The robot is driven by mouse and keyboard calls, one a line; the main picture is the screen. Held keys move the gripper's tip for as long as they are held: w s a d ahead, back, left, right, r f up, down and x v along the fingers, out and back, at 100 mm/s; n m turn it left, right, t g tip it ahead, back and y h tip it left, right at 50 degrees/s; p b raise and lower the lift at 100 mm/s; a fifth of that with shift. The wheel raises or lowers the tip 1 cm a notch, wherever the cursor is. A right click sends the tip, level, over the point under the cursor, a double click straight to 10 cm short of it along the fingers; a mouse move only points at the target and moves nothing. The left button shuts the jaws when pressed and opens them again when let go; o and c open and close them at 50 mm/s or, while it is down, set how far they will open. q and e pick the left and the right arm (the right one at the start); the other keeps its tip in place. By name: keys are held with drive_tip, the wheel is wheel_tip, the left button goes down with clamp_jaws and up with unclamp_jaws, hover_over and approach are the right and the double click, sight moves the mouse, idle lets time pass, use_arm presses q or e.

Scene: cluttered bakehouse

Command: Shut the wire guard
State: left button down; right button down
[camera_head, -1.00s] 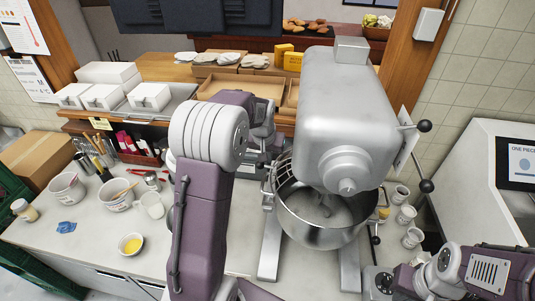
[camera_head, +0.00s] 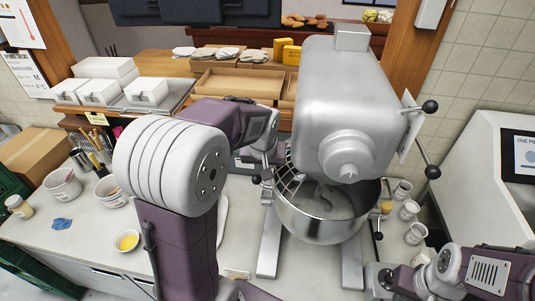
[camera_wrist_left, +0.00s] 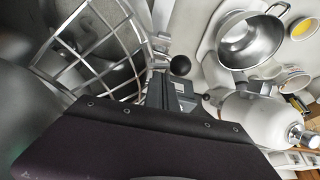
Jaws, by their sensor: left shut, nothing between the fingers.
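The mixer (camera_head: 345,110) stands on the counter with its steel bowl (camera_head: 320,222) below the head. The curved wire guard (camera_head: 288,183) shows at the bowl's left side; the front of the bowl is uncovered. Its bars (camera_wrist_left: 88,50) fill the upper left of the left wrist view. My left gripper (camera_head: 270,158) is at the guard's left, partly hidden by my arm. In the left wrist view the gripper (camera_wrist_left: 172,88) is shut and empty, close to a black ball knob (camera_wrist_left: 180,65); I cannot tell if they touch.
Cups (camera_head: 408,210) stand right of the bowl. A small yellow-filled bowl (camera_head: 127,241) and tubs (camera_head: 62,185) are on the left counter. A steel pan (camera_wrist_left: 248,38) shows in the left wrist view. A wooden tray (camera_head: 240,85) lies behind my left arm.

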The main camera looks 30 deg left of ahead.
drive_tip(key=shift+w+a, duration=0.15)
drive_tip(key=shift+w, duration=0.1)
